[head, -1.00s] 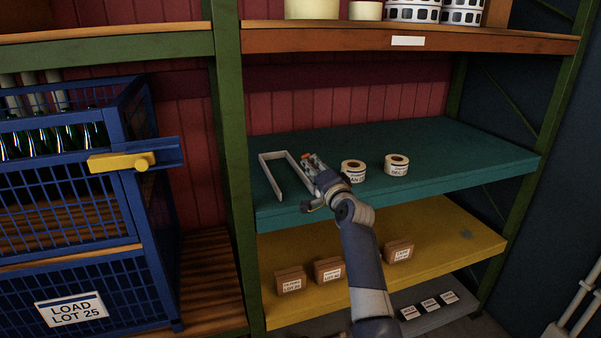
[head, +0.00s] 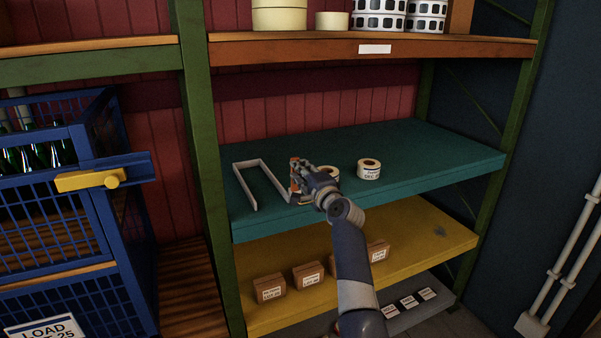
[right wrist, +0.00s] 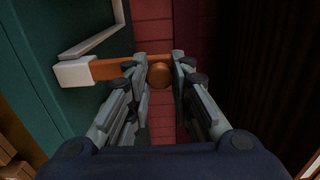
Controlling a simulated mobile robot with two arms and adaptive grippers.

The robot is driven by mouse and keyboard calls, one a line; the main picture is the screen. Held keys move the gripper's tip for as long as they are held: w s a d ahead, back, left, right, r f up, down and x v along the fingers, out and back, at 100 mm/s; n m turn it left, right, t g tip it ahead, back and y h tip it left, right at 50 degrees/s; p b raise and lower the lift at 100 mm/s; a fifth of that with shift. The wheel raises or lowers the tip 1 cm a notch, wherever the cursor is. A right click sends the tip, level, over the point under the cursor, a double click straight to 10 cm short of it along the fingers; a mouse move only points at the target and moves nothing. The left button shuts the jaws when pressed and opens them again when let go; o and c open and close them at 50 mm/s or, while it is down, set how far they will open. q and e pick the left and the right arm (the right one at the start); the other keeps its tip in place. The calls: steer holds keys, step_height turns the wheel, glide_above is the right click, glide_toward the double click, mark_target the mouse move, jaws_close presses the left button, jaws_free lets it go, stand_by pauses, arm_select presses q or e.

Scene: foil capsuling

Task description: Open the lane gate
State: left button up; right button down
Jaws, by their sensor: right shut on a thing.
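The lane is a thin white rail frame (head: 240,182) on the left part of the teal shelf. An orange bar (right wrist: 108,68), seemingly the lane gate, joins a white block (right wrist: 75,72) at the rail's end in the right wrist view. A round brown-orange knob (right wrist: 159,75) sits on the bar. My right gripper (head: 296,185) is at the rail's right side, over the front part of the shelf. Its fingers (right wrist: 159,68) are shut around the knob. In the head view the gripper hides most of the bar. My left gripper is not in view.
Two label rolls stand on the teal shelf; one (head: 369,169) is clear, the other (head: 331,172) is partly behind my gripper. Brown boxes (head: 269,288) sit on the yellow shelf below. A blue cage (head: 95,215) with a yellow latch (head: 85,180) stands left, past a green post (head: 200,130).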

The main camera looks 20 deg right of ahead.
steer(key=shift+r, duration=0.1)
steer(key=c, duration=1.4)
jaws_free()
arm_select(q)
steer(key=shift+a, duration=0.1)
arm_select(e)
steer(key=shift+o, duration=0.2)
steer(key=s, duration=1.2)
steer(key=shift+d, duration=0.25)
